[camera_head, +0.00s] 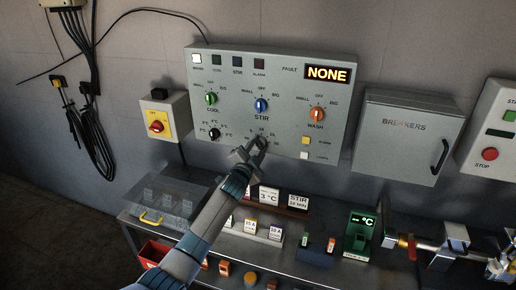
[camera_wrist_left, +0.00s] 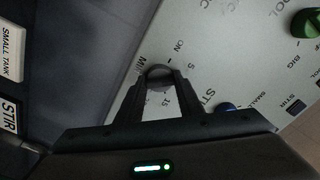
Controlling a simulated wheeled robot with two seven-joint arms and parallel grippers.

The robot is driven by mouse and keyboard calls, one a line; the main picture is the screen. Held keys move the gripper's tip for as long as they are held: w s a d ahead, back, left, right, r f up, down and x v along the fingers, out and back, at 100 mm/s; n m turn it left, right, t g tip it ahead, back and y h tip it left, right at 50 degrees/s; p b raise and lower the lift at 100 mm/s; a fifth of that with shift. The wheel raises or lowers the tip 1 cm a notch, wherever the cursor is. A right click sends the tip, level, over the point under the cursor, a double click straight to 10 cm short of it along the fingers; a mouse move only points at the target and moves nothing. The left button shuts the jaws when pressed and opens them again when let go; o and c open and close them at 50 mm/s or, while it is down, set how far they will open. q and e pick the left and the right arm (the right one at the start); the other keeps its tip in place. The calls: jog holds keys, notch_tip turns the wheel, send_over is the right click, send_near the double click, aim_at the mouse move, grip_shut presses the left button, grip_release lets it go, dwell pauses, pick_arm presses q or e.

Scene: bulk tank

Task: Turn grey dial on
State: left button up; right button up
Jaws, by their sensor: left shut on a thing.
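The grey dial (camera_wrist_left: 158,72) is a small round knob on the control panel (camera_head: 225,60), below the blue STIR dial (camera_head: 261,105). My left gripper (camera_head: 256,144) reaches up to the panel's lower middle and covers the dial in the head view. In the left wrist view my left gripper (camera_wrist_left: 158,82) has its two fingers on either side of the dial, shut on it. Marks such as ON and MIN are printed around the dial. Its pointer is hidden, so its setting cannot be told. My right gripper is not in view.
Close by are the green COOL dial (camera_head: 211,99), orange WASH dial (camera_head: 317,114) and black temperature dial (camera_head: 214,134). A red-knobbed yellow switch box (camera_head: 157,124) hangs left, a breaker box (camera_head: 408,135) right. Below is a bench with label cards (camera_head: 268,196) and a green display (camera_head: 361,234).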

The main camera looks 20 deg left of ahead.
pick_arm(q)
jog(key=n, duration=0.5)
jog(key=shift+f+n, duration=0.1)
jog(key=shift+n, duration=0.2)
jog(key=n, duration=0.4)
jog(key=shift+n, duration=0.4)
jog(key=o, duration=1)
jog(key=shift+s, duration=0.1)
jog(key=shift+s+a+b, duration=0.15)
jog(key=shift+s+b, duration=0.75)
jog(key=shift+s, duration=3.4)
jog(key=shift+s+a+b, duration=0.15)
jog(key=shift+s+b, duration=0.75)
jog(key=shift+s, duration=3.4)
